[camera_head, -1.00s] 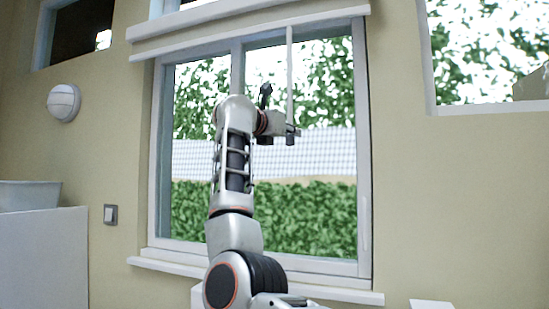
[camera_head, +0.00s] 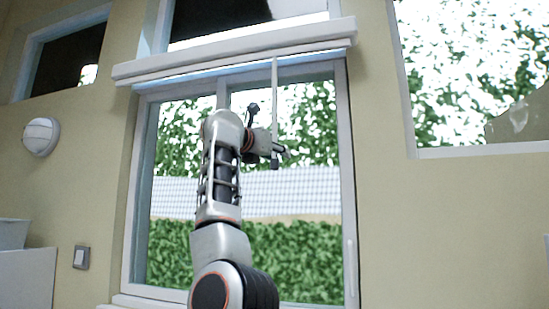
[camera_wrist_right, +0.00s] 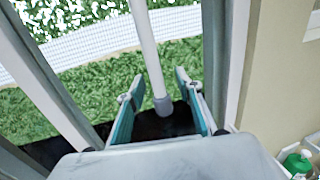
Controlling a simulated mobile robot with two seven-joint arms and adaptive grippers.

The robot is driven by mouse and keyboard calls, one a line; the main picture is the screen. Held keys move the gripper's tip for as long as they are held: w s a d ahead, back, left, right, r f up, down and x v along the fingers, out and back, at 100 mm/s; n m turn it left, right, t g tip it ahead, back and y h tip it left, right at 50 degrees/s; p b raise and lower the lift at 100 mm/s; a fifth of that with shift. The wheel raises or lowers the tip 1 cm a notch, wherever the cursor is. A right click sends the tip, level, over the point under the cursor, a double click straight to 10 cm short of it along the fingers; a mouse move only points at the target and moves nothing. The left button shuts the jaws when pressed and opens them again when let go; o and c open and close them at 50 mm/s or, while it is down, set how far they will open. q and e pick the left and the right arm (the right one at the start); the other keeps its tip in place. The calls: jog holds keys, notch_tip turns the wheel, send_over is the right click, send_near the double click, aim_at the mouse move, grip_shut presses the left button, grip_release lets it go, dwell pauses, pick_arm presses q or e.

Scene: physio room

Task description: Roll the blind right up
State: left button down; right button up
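The blind's white casing (camera_head: 235,52) runs across the top of the window, with a pale rail along its underside. The panes below it are uncovered. A thin white rod (camera_head: 275,90) hangs from the casing's right part. My right gripper (camera_head: 281,154) is at the rod's lower end. In the right wrist view the rod (camera_wrist_right: 146,45) comes down between the two teal-lined fingers of my right gripper (camera_wrist_right: 158,80). The fingers are open, with a gap on both sides of the rod, and its thicker grey end sits between them. My left gripper is out of view.
The window frame (camera_head: 348,190) surrounds the panes, with hedge and fence outside. A round wall lamp (camera_head: 41,136) and a switch (camera_head: 81,257) are on the left wall. A green-topped bottle (camera_wrist_right: 298,163) shows at the lower right of the wrist view.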

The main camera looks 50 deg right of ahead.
jog(key=shift+w+f, duration=0.1)
jog(key=shift+f, duration=0.05)
jog(key=shift+a, duration=0.2)
jog(key=v, duration=1.1)
jog(key=shift+a, duration=0.3)
